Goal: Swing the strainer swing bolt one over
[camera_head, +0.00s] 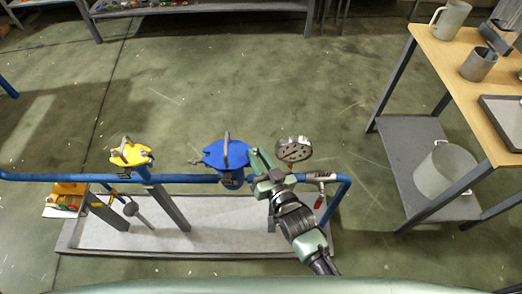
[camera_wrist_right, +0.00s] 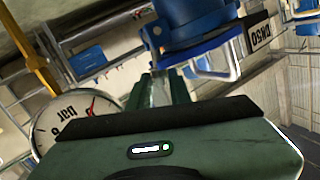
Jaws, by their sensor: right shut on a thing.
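The strainer (camera_head: 232,176) stands on the blue pipe with a blue lid (camera_head: 226,153) that has an upright handle. A swing bolt (camera_head: 196,161) sticks out at the lid's left side. My right gripper (camera_head: 257,160) is at the lid's right edge, shut on what seems to be the swing bolt there; its jaws hide most of it. In the right wrist view, the gripper fingers (camera_wrist_right: 163,90) reach up to the blue lid (camera_wrist_right: 200,46), close to its edge. My left gripper is not in view.
A pressure gauge (camera_head: 293,149) stands close to the right of my gripper, and shows in the wrist view (camera_wrist_right: 72,122). A yellow-lidded fitting (camera_head: 131,153) is on the left. The blue pipe (camera_head: 185,178) runs over a grey tray (camera_head: 100,250). A wooden-topped table (camera_head: 455,60) stands at right.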

